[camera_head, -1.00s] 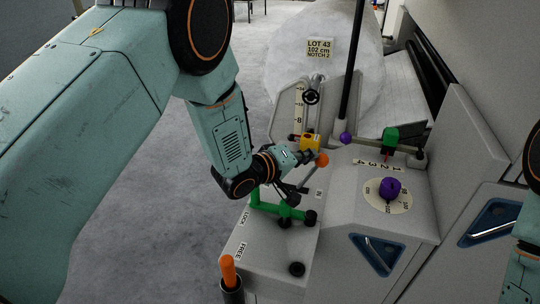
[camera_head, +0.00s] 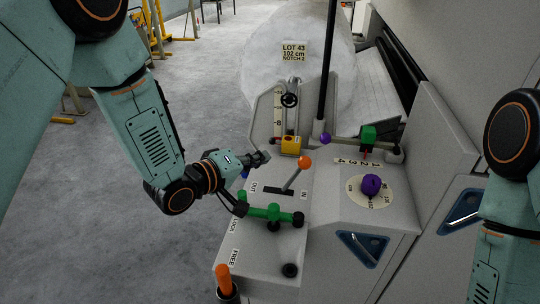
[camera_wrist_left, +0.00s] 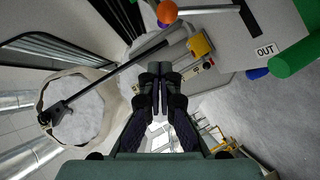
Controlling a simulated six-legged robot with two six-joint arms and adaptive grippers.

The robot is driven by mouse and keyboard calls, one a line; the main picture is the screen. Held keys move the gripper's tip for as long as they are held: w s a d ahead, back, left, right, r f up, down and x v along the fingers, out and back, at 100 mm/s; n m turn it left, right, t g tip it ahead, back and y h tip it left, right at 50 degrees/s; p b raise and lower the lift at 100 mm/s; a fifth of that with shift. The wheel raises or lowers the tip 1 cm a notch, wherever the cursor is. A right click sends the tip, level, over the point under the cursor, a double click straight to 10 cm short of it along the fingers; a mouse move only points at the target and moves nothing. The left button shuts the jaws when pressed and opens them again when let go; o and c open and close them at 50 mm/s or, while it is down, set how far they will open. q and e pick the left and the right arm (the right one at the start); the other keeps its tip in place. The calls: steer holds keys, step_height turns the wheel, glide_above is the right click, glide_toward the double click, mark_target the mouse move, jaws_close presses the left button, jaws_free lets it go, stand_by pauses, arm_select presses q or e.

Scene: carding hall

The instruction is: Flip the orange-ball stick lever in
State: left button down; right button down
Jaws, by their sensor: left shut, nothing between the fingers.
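The stick lever with the orange ball (camera_head: 304,162) stands in a dark slot between the OUT and IN labels on the grey console. Its thin metal stick leans right, to the IN side. My left gripper (camera_head: 262,158) is left of the ball, over the OUT side, with a gap between them. In the left wrist view its fingers (camera_wrist_left: 160,88) are together with nothing between them, and the orange ball (camera_wrist_left: 167,12) shows beyond, at the top edge. My right gripper is out of view; only part of my right arm shows.
A green handle (camera_head: 268,212) lies just in front of the slot, close below my left gripper. A yellow block (camera_head: 290,146), a purple ball (camera_head: 325,138) and a purple knob (camera_head: 371,185) are nearby. An orange grip (camera_head: 224,279) stands at the front left. Open floor lies left.

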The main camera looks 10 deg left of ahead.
arm_select(q)
steer(key=v, duration=0.2)
steer(key=shift+s+a+r, duration=0.1)
steer(key=shift+s+a, duration=0.1)
steer(key=shift+s, duration=0.05)
steer(key=shift+a, duration=0.1)
steer(key=shift+s, duration=0.1)
